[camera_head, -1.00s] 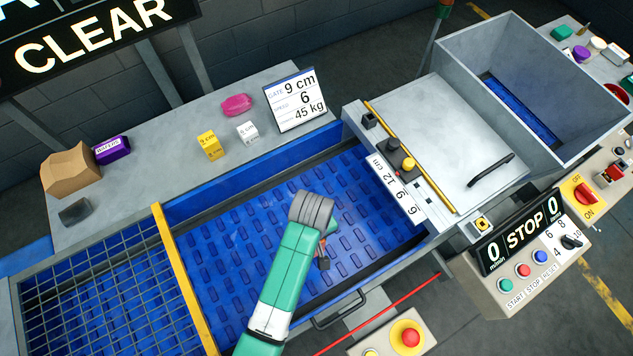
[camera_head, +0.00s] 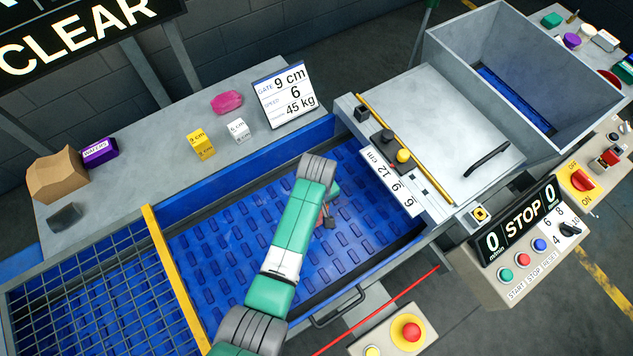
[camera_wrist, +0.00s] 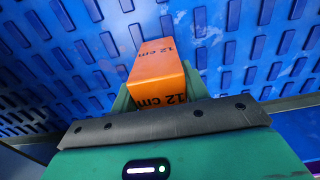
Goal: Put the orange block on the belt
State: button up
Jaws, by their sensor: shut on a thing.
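The orange block (camera_wrist: 158,72), marked "12 cm", is held between the fingers of my gripper (camera_wrist: 160,92) in the wrist view. The blue studded belt (camera_wrist: 75,50) lies behind it there; I cannot tell whether the block touches the belt. In the head view the belt (camera_head: 230,235) runs between blue side walls, and my gripper (camera_head: 328,214) is over its middle right part. My arm hides most of the gripper and the block in that view.
A yellow bar (camera_head: 175,275) crosses the belt at the left, beside a wire grid (camera_head: 90,300). A grey housing (camera_head: 440,130) closes the right end. Yellow (camera_head: 201,144) and white (camera_head: 238,130) blocks stand on the back ledge. A red cord (camera_head: 375,312) runs along the front.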

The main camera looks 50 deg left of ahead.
jog(key=shift+f, duration=0.1)
jog(key=o, duration=1)
notch_tip(320, 180, up, 12)
jog(key=shift+r+p, duration=0.15)
jog(key=shift+p, duration=0.8)
